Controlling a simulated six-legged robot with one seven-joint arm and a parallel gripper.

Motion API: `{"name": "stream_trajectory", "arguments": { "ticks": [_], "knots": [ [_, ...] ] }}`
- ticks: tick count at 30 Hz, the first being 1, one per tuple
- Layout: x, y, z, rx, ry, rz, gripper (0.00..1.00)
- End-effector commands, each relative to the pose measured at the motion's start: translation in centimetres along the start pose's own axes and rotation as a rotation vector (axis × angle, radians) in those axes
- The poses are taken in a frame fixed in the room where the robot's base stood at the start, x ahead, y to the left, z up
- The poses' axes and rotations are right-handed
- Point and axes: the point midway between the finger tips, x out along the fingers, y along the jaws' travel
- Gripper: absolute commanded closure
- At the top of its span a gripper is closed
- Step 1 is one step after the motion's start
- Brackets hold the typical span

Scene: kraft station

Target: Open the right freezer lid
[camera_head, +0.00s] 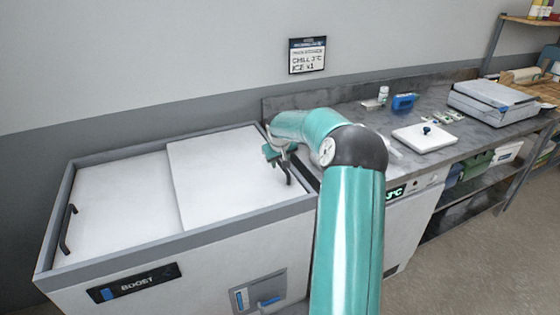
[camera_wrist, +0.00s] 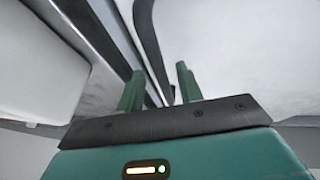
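The chest freezer has a white right lid (camera_head: 225,170), which lies flat and overlaps the edge of the left lid (camera_head: 120,205). The right lid has a dark, curved handle (camera_head: 288,172) near its right end. My gripper (camera_head: 277,153) is at this handle, above the lid's right end. In the wrist view the two green fingers of my gripper (camera_wrist: 158,78) stand apart. The dark handle (camera_wrist: 151,45) runs down between them in that picture, with no clear contact on either finger. Part of the lid's right end is hidden behind my arm.
The left lid has its own dark handle (camera_head: 67,228) at the far left. A grey rim (camera_head: 215,233) surrounds the lids. A counter (camera_head: 460,135) stands to the right with a white board (camera_head: 425,138), a blue item (camera_head: 403,102) and a grey-white case (camera_head: 495,103). A sign (camera_head: 307,55) hangs behind.

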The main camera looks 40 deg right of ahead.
Motion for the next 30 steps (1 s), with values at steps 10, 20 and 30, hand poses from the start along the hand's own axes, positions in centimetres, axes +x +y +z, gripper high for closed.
{"name": "stream_trajectory", "arguments": {
  "ticks": [10, 20, 30],
  "knots": [
    [0.0, 0.0, 0.0, 0.000, 0.000, 0.000, 1.00],
    [-0.2, -0.6, -0.1, -0.002, 0.000, -0.001, 1.00],
    [-1.4, -7.1, -0.6, -0.008, 0.002, -0.002, 1.00]
  ]
}}
